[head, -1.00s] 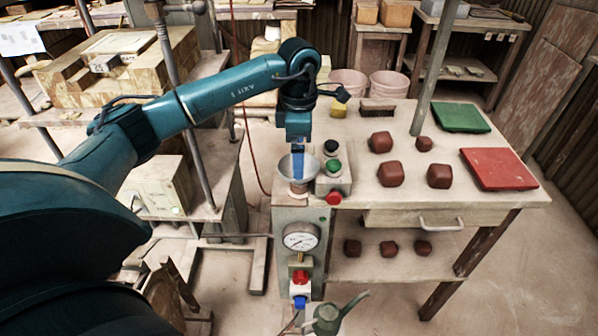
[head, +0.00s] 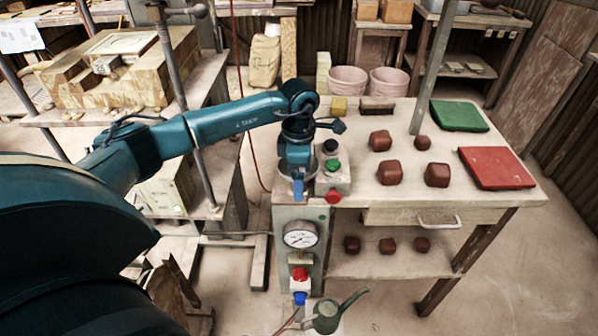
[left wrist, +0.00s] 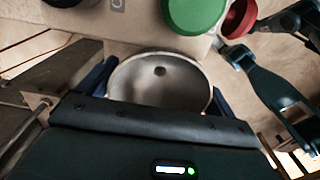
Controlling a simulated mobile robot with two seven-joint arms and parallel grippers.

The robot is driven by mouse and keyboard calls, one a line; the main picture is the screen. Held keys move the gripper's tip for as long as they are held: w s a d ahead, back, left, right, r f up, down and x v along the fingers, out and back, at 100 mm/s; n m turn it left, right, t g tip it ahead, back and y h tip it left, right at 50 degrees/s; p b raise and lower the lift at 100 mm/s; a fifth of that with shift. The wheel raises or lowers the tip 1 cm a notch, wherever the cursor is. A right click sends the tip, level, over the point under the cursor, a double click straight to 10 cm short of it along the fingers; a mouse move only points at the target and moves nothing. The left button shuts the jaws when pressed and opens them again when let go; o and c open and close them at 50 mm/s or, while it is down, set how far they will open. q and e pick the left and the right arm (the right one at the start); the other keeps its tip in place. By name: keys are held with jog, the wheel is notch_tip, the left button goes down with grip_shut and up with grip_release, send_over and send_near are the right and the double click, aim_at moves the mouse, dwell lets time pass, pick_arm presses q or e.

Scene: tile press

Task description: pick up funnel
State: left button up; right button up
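The funnel (head: 284,168) is a grey metal cone with a wide bowl, at the front left corner of the work table beside the button box. In the head view my left gripper (head: 298,190) is down over it and hides most of it. In the left wrist view the bowl of the funnel (left wrist: 160,85) and its dark centre hole show between the two blue fingers of my left gripper (left wrist: 160,92). The fingers are spread wide, one on each side of the rim. I cannot tell whether they touch it.
The button box (head: 335,180) with black, green and red buttons stands close right of the funnel. A pressure gauge (head: 300,235) is below. Several red-brown clay blocks (head: 389,172), a red tile (head: 497,168) and a green tile (head: 459,116) lie on the table (head: 350,130).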

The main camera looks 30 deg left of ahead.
pick_arm(q)
jog(key=c, duration=0.7)
